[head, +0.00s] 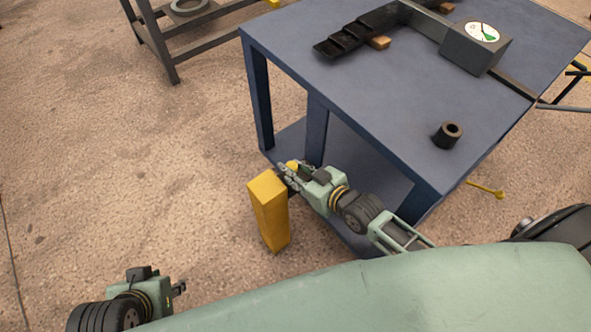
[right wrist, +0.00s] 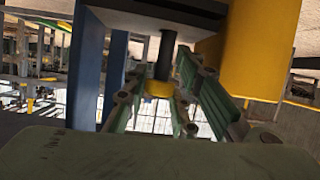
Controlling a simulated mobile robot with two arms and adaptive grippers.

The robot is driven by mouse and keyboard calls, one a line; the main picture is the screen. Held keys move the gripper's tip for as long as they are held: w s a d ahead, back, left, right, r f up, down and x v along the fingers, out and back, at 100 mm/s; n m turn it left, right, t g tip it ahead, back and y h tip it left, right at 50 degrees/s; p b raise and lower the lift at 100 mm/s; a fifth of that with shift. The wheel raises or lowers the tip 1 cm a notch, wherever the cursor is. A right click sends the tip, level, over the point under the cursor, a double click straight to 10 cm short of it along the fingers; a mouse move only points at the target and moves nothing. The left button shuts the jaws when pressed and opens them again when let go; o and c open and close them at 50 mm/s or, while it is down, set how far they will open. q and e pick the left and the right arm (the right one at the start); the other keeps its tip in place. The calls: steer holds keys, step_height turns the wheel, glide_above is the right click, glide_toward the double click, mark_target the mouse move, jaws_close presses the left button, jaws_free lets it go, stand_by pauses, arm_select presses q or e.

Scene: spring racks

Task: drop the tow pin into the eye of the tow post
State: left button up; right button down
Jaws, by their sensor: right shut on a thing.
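The tow post (head: 268,212) is an upright yellow square post standing on the floor left of the blue table. It also fills the upper right of the right wrist view (right wrist: 262,50). Its eye cannot be made out clearly. My right gripper (head: 288,172) is beside the top of the post, on its right. It is shut on the tow pin, whose yellow end (head: 293,165) shows in the head view. In the right wrist view the pin (right wrist: 165,62) has a dark shaft and a yellow end between the fingers. My left gripper (head: 178,288) is low at the left, its fingers too small to judge.
The blue table (head: 330,75) is close to my right arm. On it are a black ring (head: 448,134), a box with a dial (head: 478,48) and dark stepped strips (head: 350,38). A yellow rod (head: 486,189) is low at the right. Floor left of the post is clear.

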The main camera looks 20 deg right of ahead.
steer(key=shift+r, duration=0.1)
stand_by(0.6)
arm_select(q)
steer(key=shift+s+a+f+g, duration=0.1)
steer(key=shift+s+a+g, duration=0.15)
steer(key=shift+s, duration=0.3)
steer(key=shift+s+a+f+g, duration=0.15)
steer(key=shift+s+g, duration=0.1)
steer(key=shift+s, duration=0.25)
steer(key=shift+r+p, duration=0.45)
steer(key=shift+p, duration=0.1)
steer(key=shift+d, duration=0.15)
steer(key=shift+r, duration=0.25)
stand_by(0.4)
steer(key=shift+w+d+f, duration=0.1)
steer(key=shift+w+f, duration=0.05)
steer(key=shift+w, duration=0.45)
arm_select(e)
steer(key=shift+f, duration=0.45)
arm_select(q)
steer(key=shift+w+d+t, duration=0.1)
steer(key=shift+w+t, duration=0.2)
steer(key=shift+t, duration=0.1)
arm_select(e)
steer(key=shift+f, duration=0.2)
